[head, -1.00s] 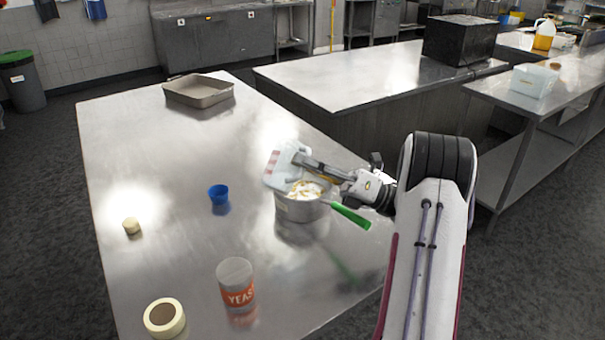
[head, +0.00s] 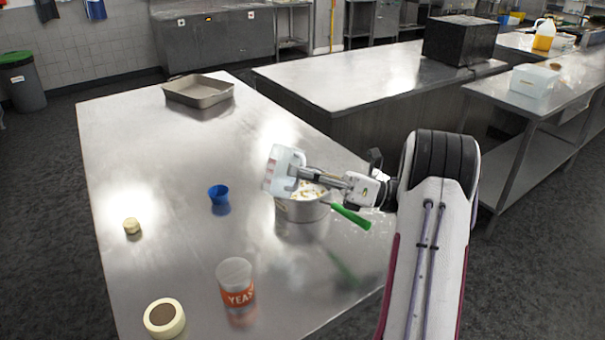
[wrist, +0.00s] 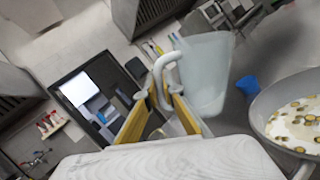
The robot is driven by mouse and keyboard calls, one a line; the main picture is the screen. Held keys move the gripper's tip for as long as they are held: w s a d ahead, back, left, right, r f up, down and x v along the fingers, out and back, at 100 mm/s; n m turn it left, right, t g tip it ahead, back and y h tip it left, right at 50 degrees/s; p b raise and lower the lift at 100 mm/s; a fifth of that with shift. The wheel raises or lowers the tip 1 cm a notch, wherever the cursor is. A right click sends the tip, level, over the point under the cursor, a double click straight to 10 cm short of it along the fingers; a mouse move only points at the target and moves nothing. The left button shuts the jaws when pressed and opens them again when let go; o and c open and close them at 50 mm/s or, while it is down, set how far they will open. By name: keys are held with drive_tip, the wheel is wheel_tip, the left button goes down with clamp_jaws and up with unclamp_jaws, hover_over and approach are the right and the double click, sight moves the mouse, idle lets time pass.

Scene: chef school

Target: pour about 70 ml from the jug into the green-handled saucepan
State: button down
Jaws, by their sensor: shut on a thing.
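The jug (head: 281,172), pale and translucent with red marks, is held by my gripper (head: 299,172) above the left rim of the saucepan. In the wrist view the jug (wrist: 204,75) hangs by its handle between the yellow-edged fingers of my gripper (wrist: 163,95). The jug looks only slightly tilted in the head view, and I see no stream from it. The green-handled saucepan (head: 303,211) stands on the steel table with its green handle pointing right. In the wrist view the saucepan (wrist: 262,112) holds whitish liquid with yellow-brown pieces. The jug's contents cannot be made out.
On the steel table (head: 150,260) are a blue cup (head: 219,194), a small beige cork-like piece (head: 132,226), a yeast tub (head: 236,283), a tape roll (head: 164,318) and a baking tray (head: 199,91). The table left of the saucepan is mostly clear.

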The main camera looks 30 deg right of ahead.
drive_tip(key=shift+s+a+f+n, duration=0.15)
drive_tip(key=shift+a+f+n, duration=0.1)
drive_tip(key=shift+a+n, duration=0.15)
drive_tip(key=shift+s+a+r+n+g+h, duration=0.1)
drive_tip(key=shift+s+a+n+g+h, duration=0.2)
drive_tip(key=shift+a+n+g, duration=0.35)
drive_tip(key=shift+s+a+f+n+g+h, duration=0.15)
drive_tip(key=shift+a+f+n+g+h, duration=0.1)
drive_tip(key=shift+f+n, duration=0.4)
drive_tip(key=shift+s+a+f+n+g+h, duration=0.1)
drive_tip(key=shift+s+a+f+n+h, duration=0.15)
drive_tip(key=shift+f+n, duration=0.35)
drive_tip(key=shift+s+a+f+n+g+h, duration=0.1)
drive_tip(key=shift+a+f+n+g+h, duration=0.2)
drive_tip(key=shift+n, duration=0.5)
drive_tip(key=shift+f, duration=0.1)
